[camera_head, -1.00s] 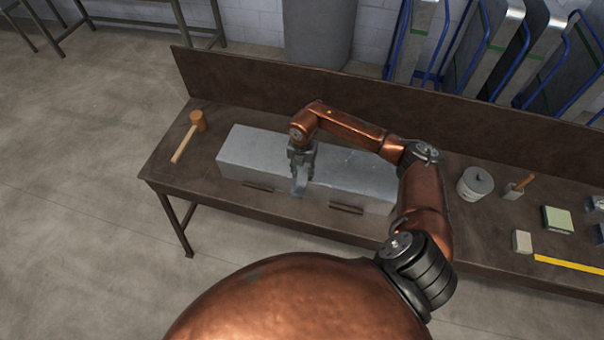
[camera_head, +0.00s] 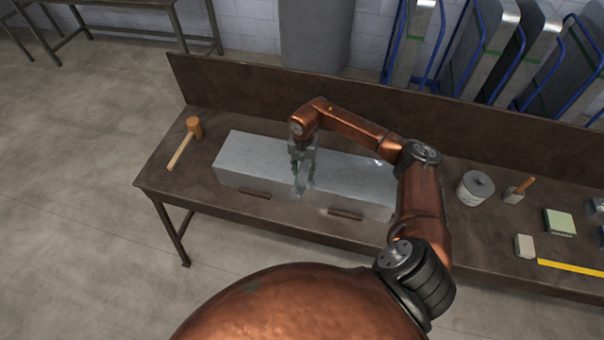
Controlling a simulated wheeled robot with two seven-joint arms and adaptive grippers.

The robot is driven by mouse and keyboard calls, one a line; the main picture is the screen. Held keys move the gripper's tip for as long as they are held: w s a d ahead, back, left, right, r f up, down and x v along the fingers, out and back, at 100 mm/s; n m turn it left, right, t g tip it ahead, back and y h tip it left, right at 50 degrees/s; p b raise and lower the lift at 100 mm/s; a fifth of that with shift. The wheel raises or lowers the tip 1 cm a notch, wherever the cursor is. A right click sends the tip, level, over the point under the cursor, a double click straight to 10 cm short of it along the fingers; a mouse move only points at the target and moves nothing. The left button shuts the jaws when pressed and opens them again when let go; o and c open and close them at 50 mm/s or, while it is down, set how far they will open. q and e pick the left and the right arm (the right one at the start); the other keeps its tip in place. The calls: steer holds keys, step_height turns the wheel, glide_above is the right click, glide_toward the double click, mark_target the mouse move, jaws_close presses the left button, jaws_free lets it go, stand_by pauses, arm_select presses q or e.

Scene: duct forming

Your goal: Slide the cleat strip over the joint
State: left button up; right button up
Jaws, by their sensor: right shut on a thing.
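A long grey sheet-metal duct (camera_head: 240,158) lies on the brown workbench, its joint near the middle. My right gripper (camera_head: 300,182) reaches down over the duct's middle, at its front top edge. It is shut on a thin, light metal strip, seemingly the cleat strip (camera_head: 301,187), which is small and partly hidden by the fingers. The strip lies at the joint; I cannot tell how far it is over the seam. My left gripper is not in view.
A mallet (camera_head: 185,143) lies at the bench's left end. Two dark bars (camera_head: 345,214) lie along the duct's front. A lidded can (camera_head: 475,188), a brush (camera_head: 518,190), small blocks (camera_head: 559,223) and a yellow rule (camera_head: 570,267) are at right. A raised back panel (camera_head: 250,97) borders the bench.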

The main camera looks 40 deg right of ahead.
mark_target(306, 165)
steer(key=shift+w+d, duration=0.1)
stand_by(0.3)
steer(key=shift+w+d+b, duration=1.1)
steer(key=shift+w+d, duration=0.1)
steer(key=shift+d, duration=0.25)
steer(key=o, duration=1.2)
steer(key=shift+o, duration=0.2)
step_height(306, 165, up, 12)
